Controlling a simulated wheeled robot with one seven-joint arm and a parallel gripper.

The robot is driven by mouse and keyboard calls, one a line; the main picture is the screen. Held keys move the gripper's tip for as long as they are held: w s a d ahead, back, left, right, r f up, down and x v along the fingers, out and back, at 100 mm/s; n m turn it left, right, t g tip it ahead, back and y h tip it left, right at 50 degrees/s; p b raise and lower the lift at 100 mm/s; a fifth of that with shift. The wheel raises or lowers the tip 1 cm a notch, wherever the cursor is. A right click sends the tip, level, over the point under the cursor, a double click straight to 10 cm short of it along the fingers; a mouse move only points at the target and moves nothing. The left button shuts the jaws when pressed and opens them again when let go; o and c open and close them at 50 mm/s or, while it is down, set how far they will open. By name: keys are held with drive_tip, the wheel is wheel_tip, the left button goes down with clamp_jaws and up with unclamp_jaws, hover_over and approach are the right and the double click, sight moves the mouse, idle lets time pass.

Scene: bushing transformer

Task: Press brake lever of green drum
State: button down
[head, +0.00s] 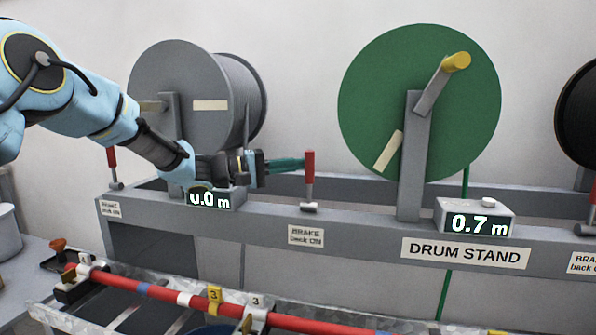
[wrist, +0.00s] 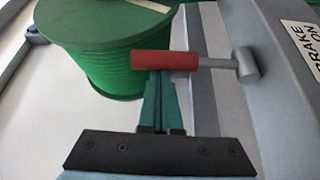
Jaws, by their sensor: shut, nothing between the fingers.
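The green drum (head: 400,110) stands on the drum stand with a grey crank and yellow knob on its face. It also shows in the wrist view (wrist: 110,65). Its brake lever (head: 309,168), with a red grip and grey base, stands upright on the stand's rail left of the drum. In the wrist view the lever (wrist: 175,60) lies across the picture. My gripper (head: 302,163) is shut and empty, reaching from the left, its green fingertips at the red grip. In the wrist view the fingertips (wrist: 160,74) overlap the grip's edge; I cannot tell whether they touch.
A grey drum (head: 180,85) stands behind my arm, and a black drum (head: 580,120) is at the right edge. A display box (head: 475,218) reads 0.7 m. Another red lever (head: 113,165) stands at the left. A red cable (head: 150,291) runs along the front.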

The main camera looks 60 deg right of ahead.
drive_tip(key=shift+a+f+b, duration=0.2)
drive_tip(key=shift+a+b, duration=0.05)
drive_tip(key=shift+b, duration=0.8)
drive_tip(key=s+a+f+m+g+b, duration=0.2)
drive_tip(key=a+m+g+b, duration=0.4)
drive_tip(key=b, duration=3.1)
drive_tip(key=a+f+m, duration=0.1)
drive_tip(key=m, duration=0.5)
drive_tip(key=shift+s+a+f+g, duration=0.2)
drive_tip(key=shift+s+g, duration=0.1)
drive_tip(key=shift+m, duration=0.3)
drive_tip(key=shift+r, duration=0.2)
drive_tip(key=w+a+f+p, duration=0.1)
drive_tip(key=w+a, duration=0.2)
drive_tip(key=w, duration=0.5)
drive_tip(key=shift+w+a, duration=0.35)
drive_tip(key=shift+a, duration=0.05)
